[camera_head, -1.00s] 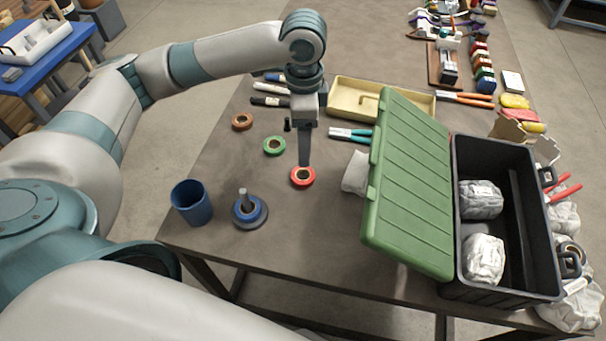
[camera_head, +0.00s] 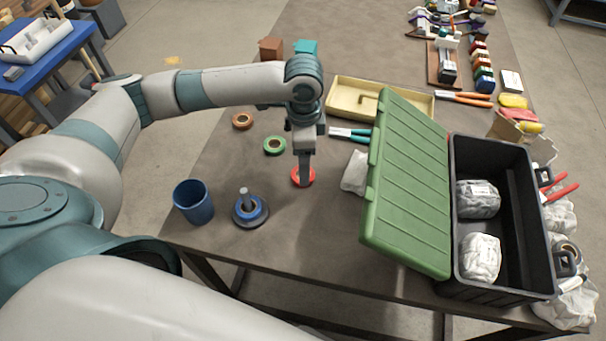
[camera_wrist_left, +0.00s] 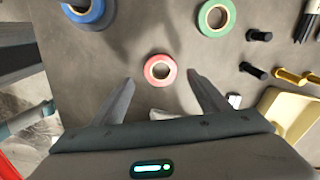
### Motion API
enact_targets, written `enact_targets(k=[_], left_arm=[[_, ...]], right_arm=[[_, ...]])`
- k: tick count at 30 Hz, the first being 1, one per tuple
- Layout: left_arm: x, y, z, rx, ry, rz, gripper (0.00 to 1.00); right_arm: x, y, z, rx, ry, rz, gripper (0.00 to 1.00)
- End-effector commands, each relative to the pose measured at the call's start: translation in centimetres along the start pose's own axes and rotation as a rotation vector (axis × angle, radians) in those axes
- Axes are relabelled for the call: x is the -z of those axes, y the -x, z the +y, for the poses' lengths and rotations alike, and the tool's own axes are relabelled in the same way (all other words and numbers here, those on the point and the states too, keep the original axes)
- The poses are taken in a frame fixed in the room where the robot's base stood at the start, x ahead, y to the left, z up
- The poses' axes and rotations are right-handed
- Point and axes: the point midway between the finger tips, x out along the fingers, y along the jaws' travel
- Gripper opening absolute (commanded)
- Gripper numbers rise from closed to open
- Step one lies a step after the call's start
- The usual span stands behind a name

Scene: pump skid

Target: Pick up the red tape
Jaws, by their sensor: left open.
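The red tape (camera_head: 303,178) is a small ring lying flat on the brown table. In the left wrist view the red tape (camera_wrist_left: 160,70) lies just beyond and between the fingertips, with nothing gripping it. My left gripper (camera_head: 304,180) points down at the tape in the head view, and its finger hides part of the ring. In the left wrist view my left gripper (camera_wrist_left: 163,80) has its two fingers spread wide and empty. My right gripper is not in view.
A green tape (camera_head: 274,145) and a brown tape (camera_head: 242,121) lie left of the gripper. A blue tape sits on a post stand (camera_head: 250,210), beside a blue cup (camera_head: 193,202). A green lid (camera_head: 408,185) leans on the black toolbox (camera_head: 505,215) to the right.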

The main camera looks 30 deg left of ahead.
Motion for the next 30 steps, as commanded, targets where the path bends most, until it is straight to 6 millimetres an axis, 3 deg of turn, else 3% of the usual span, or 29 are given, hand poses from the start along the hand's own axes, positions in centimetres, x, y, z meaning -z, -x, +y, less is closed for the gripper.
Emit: enact_targets(k=[12, 27, 30], left_arm=[[-0.2, -4.4, -0.1, 0.000, -0.001, -0.001, 0.69], [-0.2, -4.6, -0.2, 0.001, -0.001, -0.001, 0.69], [-0.2, -4.6, -0.2, 0.001, -0.001, -0.001, 0.47]], right_arm=[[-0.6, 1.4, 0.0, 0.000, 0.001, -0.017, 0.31], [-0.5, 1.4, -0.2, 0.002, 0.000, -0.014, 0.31], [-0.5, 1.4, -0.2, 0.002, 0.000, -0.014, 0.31]])
